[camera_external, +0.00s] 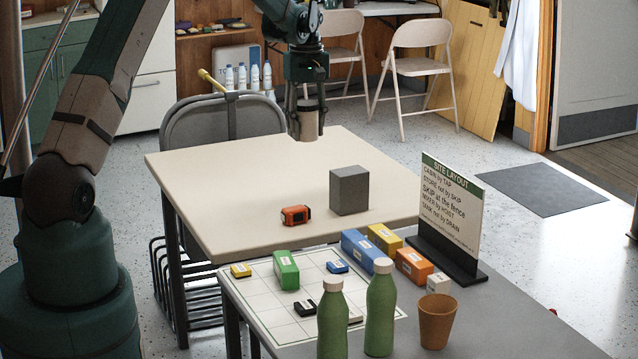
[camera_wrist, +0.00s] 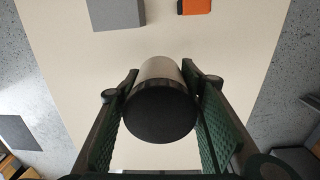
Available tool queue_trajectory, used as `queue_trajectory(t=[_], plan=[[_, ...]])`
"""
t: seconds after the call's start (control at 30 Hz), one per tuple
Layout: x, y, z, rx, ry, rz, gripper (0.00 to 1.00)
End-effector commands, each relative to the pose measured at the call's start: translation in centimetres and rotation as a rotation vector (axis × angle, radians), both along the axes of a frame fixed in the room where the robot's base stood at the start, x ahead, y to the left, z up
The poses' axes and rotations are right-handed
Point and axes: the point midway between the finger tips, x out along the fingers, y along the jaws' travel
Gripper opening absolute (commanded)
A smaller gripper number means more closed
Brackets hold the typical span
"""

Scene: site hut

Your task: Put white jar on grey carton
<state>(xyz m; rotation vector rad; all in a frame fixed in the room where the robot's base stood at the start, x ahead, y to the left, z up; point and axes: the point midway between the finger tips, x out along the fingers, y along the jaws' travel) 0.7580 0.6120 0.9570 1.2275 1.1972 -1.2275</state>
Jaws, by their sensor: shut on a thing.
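My gripper (camera_external: 308,120) is shut on a jar (camera_external: 308,127) and holds it above the far part of the beige table. In the wrist view the jar (camera_wrist: 158,72) sits between the two green finger pads of my gripper (camera_wrist: 160,108), its dark round end facing the camera and its pale side beyond. The grey carton (camera_external: 349,190) stands upright on the beige table, to the right of and nearer than my gripper. The carton also shows at the top edge of the wrist view (camera_wrist: 115,14). The jar and the carton are apart.
An orange box-like item (camera_external: 295,215) lies on the beige table (camera_external: 230,210) left of the carton. A grey front table (camera_external: 520,310) holds a sign (camera_external: 447,205), green bottles (camera_external: 380,310), a brown cup (camera_external: 437,320) and small coloured blocks. A folding chair (camera_external: 215,130) stands behind.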

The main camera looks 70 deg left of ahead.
Motion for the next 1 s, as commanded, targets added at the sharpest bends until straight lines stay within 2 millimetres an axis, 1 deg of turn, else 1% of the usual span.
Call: queue_trajectory(t=[0.03,0.2,0.3,0.4,0.6,1.0], plan=[[1.3,-1.4,0.7,0.0,0.0,-0.001,0.2],[4.7,-5.0,2.0,0.0,0.0,0.01,0.2],[6.2,-6.8,2.6,0.0,0.0,0.016,0.2],[7.3,-8.1,3.0,0.0,0.0,0.02,0.2],[8.1,-9.2,3.4,0.0,0.0,0.024,0.2],[8.2,-9.2,3.2,0.0,0.0,0.025,0.2]])
